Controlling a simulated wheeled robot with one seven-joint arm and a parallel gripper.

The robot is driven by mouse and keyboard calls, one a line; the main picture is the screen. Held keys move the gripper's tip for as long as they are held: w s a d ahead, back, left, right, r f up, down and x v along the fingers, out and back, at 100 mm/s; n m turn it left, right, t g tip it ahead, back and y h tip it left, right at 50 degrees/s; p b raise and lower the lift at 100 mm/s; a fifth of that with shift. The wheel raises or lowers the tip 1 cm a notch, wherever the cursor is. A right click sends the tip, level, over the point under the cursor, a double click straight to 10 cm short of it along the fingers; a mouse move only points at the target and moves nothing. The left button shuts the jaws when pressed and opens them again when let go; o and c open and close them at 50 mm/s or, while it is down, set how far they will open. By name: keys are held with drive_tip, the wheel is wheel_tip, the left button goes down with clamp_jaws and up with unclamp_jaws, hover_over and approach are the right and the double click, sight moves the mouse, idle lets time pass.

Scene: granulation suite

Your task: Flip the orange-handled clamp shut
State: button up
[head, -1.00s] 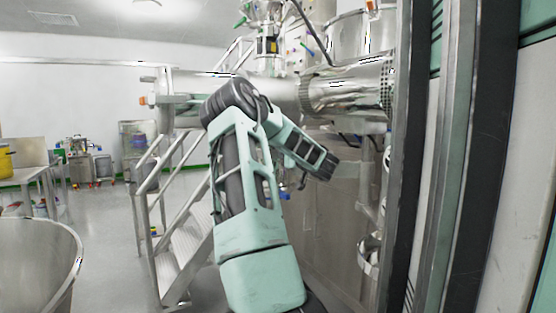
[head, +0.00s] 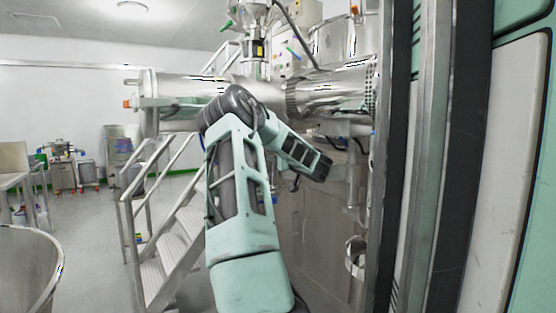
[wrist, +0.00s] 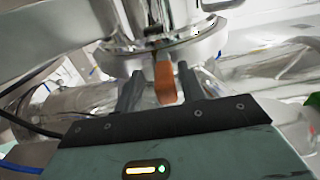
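The orange-handled clamp shows in the wrist view; its orange handle (wrist: 165,82) hangs below a shiny steel flange joint. My gripper (wrist: 160,85) is open, with its two dark fingers standing on either side of the handle. The handle sits closer to the right finger, and a gap shows on the left. I cannot tell whether the right finger touches it. The clamp's band around the joint is only partly visible. In the head view my arm reaches toward the steel machine, and I cannot make out the clamp or the fingertips there.
A steel stair with rails (head: 165,255) stands left of my arm. A large horizontal steel cylinder (head: 190,90) crosses behind it. A dark-edged cabinet (head: 455,150) stands close on the right. A steel bowl (head: 30,265) is at lower left. Open floor lies at left.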

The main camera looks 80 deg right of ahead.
drive_tip(key=shift+a, duration=0.1)
drive_tip(key=b+v, duration=0.3)
drive_tip(key=v, duration=1.4)
drive_tip(key=shift+s, duration=0.1)
